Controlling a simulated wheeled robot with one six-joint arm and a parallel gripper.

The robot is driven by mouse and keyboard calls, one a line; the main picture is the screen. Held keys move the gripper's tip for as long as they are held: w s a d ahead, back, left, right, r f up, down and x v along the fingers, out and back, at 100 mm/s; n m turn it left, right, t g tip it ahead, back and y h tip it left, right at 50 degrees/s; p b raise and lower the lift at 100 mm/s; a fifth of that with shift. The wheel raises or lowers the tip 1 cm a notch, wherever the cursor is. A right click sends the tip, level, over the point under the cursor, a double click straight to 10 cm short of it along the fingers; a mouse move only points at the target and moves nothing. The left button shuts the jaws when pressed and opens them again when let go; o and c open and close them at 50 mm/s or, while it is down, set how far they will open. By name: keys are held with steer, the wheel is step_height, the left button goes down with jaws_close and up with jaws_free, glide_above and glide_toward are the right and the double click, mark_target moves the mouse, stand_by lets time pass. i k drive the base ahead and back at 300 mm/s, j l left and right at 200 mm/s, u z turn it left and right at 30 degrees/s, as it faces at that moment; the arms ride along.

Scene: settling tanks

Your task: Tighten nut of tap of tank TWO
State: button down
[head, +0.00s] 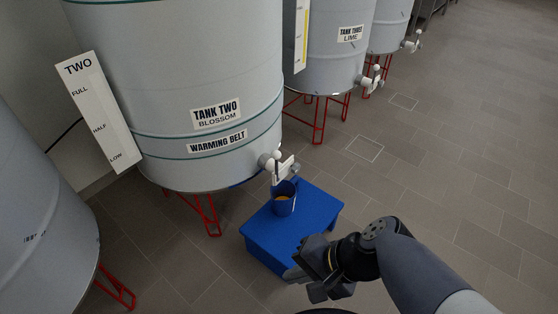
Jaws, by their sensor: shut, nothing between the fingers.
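Tank TWO (207,62) is a large pale cylinder labelled "TANK TWO BLOSSOM" on red legs. Its tap (283,170) juts from the lower right side, white with a grey round nut (265,161) where it meets the wall and a small lever on top. A blue mug (284,199) with something orange inside stands under the spout on a blue stool (262,233). My gripper (302,284) is in front of the stool, lower and nearer than the tap, apart from it. It is shut and empty. Whether the nut is loose cannot be seen.
A level board (96,110) marked TWO hangs left of the tank. Tank THREE (335,50) with its own tap (371,80) stands behind to the right, another tank beyond. A further tank (40,220) is at left. The tiled floor (450,170) at right is clear.

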mark_target(295, 169)
steer(key=i+u, duration=0.15)
steer(key=u, duration=0.2)
steer(key=i+u, duration=0.15)
steer(key=u, duration=0.2)
steer(key=i+u, duration=0.15)
steer(key=u, duration=0.2)
